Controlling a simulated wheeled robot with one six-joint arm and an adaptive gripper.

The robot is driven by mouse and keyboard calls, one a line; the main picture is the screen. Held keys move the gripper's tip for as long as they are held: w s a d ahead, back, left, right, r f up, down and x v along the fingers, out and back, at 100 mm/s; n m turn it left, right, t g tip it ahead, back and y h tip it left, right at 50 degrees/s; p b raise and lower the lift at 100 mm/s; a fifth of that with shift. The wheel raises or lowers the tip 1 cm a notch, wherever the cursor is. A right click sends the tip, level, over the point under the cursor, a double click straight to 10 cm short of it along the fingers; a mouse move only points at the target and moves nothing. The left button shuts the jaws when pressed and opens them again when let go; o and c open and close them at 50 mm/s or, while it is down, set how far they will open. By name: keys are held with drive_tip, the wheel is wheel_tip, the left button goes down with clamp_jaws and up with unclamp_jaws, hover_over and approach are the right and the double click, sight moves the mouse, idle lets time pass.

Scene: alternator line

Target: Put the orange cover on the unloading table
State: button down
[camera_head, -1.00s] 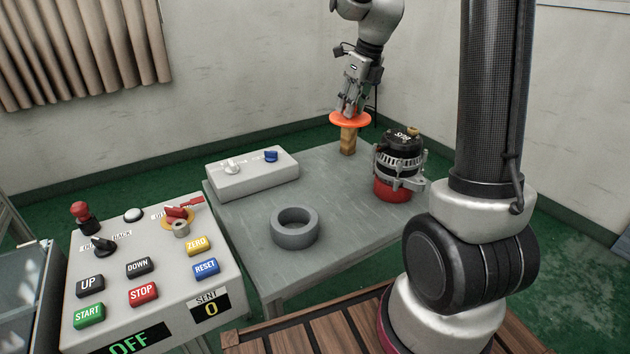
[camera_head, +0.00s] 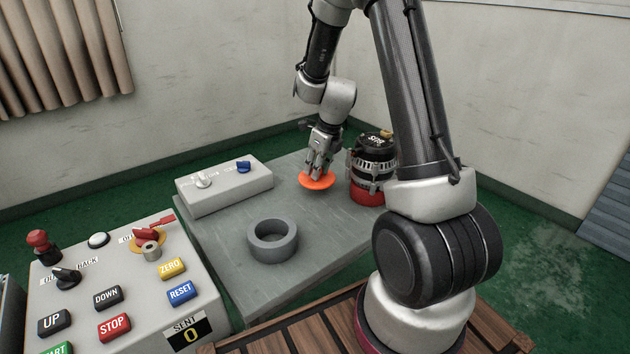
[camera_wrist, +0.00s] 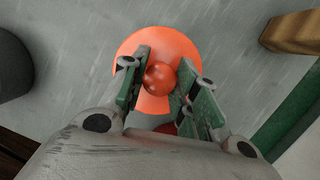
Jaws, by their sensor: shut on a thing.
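The orange cover (camera_head: 317,181) is a round disc with a ball knob, which shows in the wrist view (camera_wrist: 160,78). My gripper (camera_head: 318,170) is shut on the knob from above, with green-padded fingers on both sides in the wrist view. The cover is level, over the grey table (camera_head: 215,245), just left of the alternator (camera_head: 374,160). I cannot tell whether its underside touches the tabletop. No label shows which table is the unloading one.
The alternator has a red base. A grey ring (camera_head: 272,254) lies on the front of the table, and a switch box (camera_head: 222,190) stands at its left. A wooden block (camera_wrist: 292,33) shows in the wrist view. A button panel (camera_head: 125,285) is at front left.

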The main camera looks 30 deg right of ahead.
drive_tip(key=shift+f, duration=1.9)
drive_tip(key=shift+f, duration=0.15)
drive_tip(key=c, duration=1.1)
unclamp_jaws()
